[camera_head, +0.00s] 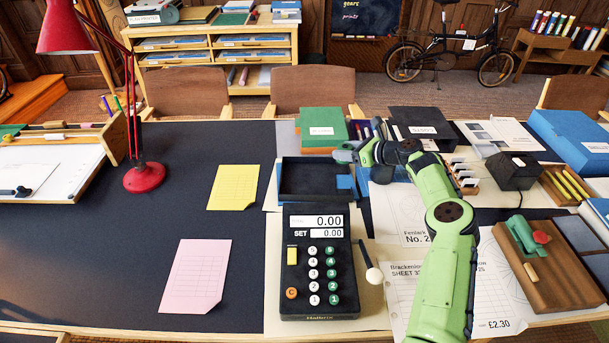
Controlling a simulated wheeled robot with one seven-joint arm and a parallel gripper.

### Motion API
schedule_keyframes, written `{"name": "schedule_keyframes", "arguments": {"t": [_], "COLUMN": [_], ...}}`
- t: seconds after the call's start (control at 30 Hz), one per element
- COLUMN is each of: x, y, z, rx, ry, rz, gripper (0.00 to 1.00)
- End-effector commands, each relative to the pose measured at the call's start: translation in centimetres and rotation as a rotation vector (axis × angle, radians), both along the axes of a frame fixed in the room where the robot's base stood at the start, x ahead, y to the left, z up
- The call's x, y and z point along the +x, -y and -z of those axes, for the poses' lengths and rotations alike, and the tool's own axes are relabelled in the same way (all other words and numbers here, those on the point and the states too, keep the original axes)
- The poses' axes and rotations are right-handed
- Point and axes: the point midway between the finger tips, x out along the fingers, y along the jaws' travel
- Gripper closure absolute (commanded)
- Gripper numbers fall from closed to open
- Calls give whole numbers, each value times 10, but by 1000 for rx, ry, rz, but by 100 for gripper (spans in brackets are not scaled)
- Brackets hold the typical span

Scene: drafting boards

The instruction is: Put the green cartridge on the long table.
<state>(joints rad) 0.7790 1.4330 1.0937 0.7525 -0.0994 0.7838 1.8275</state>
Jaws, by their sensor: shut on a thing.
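My gripper (342,155) is at the end of my green arm, over the far part of the dark table. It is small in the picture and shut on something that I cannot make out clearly. I cannot pick out the green cartridge with certainty. A green box with a white label (322,130) is at the table's far side, just behind and left of my gripper. A small blue block (346,183) shows just below my gripper, at the right edge of a black tray (303,201). The long dark table (90,260) spans the view.
A black calculator (320,262) stands in front of the tray. A red lamp (144,178) stands at left. Yellow (233,187) and pink sheets (196,276) lie on bare tabletop. Boxes, papers and a wooden stand (560,283) crowd the right. The left-middle tabletop is mostly clear.

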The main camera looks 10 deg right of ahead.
Motion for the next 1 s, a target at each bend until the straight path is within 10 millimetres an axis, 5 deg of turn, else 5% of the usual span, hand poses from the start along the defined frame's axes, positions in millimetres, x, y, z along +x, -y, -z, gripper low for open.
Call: {"name": "schedule_keyframes", "arguments": {"t": [0.47,0.67,0.7,0.87,1.0], "x": [-1,-1,-1,-1,-1], "y": [1,1,1,1,1], "z": [94,99,99,98,98], "rx": [-2,-4,-3,-4,-3], "ry": [-1,-2,-3,-2,-1], "rz": [1,0,1,0,0], "gripper": [79,79,45,23,23]}}
